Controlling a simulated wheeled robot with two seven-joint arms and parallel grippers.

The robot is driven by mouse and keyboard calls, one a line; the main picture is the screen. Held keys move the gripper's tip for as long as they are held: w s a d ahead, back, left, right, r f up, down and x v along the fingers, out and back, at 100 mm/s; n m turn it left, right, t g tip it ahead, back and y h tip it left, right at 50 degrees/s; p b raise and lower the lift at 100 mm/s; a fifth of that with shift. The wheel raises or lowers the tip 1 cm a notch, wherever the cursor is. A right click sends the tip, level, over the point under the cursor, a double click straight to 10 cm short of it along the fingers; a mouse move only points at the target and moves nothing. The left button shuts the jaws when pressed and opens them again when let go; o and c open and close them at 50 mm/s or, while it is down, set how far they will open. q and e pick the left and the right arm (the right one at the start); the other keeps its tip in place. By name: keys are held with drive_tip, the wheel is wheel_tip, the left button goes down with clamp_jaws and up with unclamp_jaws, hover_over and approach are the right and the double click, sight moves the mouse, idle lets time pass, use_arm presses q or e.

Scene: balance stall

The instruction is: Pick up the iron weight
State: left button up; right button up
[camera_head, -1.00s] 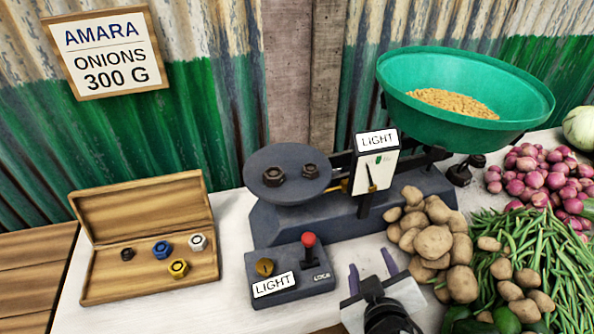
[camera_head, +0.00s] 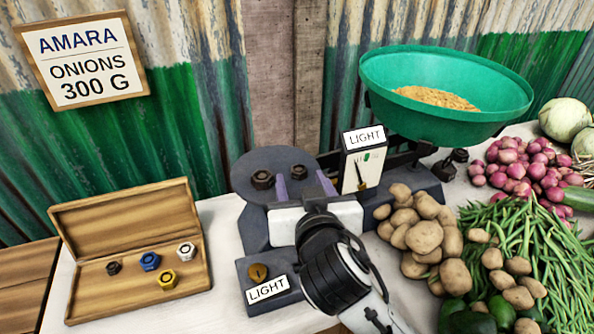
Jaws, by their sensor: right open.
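Two dark hexagonal weights sit on the scale's round grey plate (camera_head: 250,205): a left one (camera_head: 263,179) and a right one (camera_head: 299,171). A small dark weight (camera_head: 114,268) lies in the open wooden box (camera_head: 130,222) at left. I cannot tell which of them is the iron weight. My right gripper (camera_head: 303,187) is open, its purple fingers pointing at the plate. The right dark weight shows just beyond and between the fingertips; contact cannot be told. My right gripper hides part of the scale and the lever box. My left gripper is not in view.
The box also holds blue (camera_head: 150,261), silver (camera_head: 186,249) and yellow (camera_head: 167,279) weights. A green pan (camera_head: 440,120) of grain overhangs the scale's right. Potatoes (camera_head: 424,237) lie close right of my arm. An upright "LIGHT" dial (camera_head: 363,160) stands beside the plate.

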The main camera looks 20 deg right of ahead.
sight(299, 169)
drive_tip(key=x, duration=0.5)
drive_tip(key=shift+s+d, duration=0.1)
drive_tip(key=shift+d, duration=0.2)
clamp_jaws()
